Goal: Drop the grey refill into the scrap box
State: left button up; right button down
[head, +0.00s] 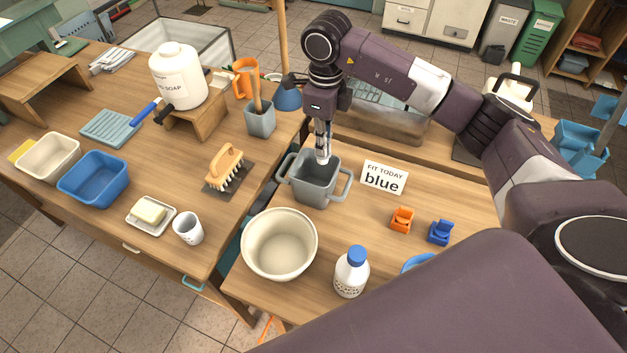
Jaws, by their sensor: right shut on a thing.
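My right gripper (323,153) points straight down at the open mouth of a grey box with two side handles (316,187). It is shut on a small grey piece at its tips, the grey refill as far as I can tell; the fingers and box hide most of it. I cannot tell whether the tips are just above the rim or slightly inside. The box stands upright on the right-hand table and bears no label that I can read. My left gripper is not in view.
A sign reading "FIT TODAY blue" (384,178) stands right of the box. An orange piece (402,219) and a blue piece (440,232) lie nearby. A cream bowl (279,243) and a white bottle (351,272) stand in front. A brush (224,166) is left.

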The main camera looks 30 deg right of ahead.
notch_tip(320, 180, down, 4)
jog(key=shift+w+r+b, duration=0.1)
jog(key=shift+w+b, duration=0.05)
jog(key=shift+b, duration=0.65)
jog(key=shift+f, duration=0.25)
jog(key=c, duration=2)
grip_release()
notch_tip(320, 180, up, 12)
jog(key=shift+f, duration=0.1)
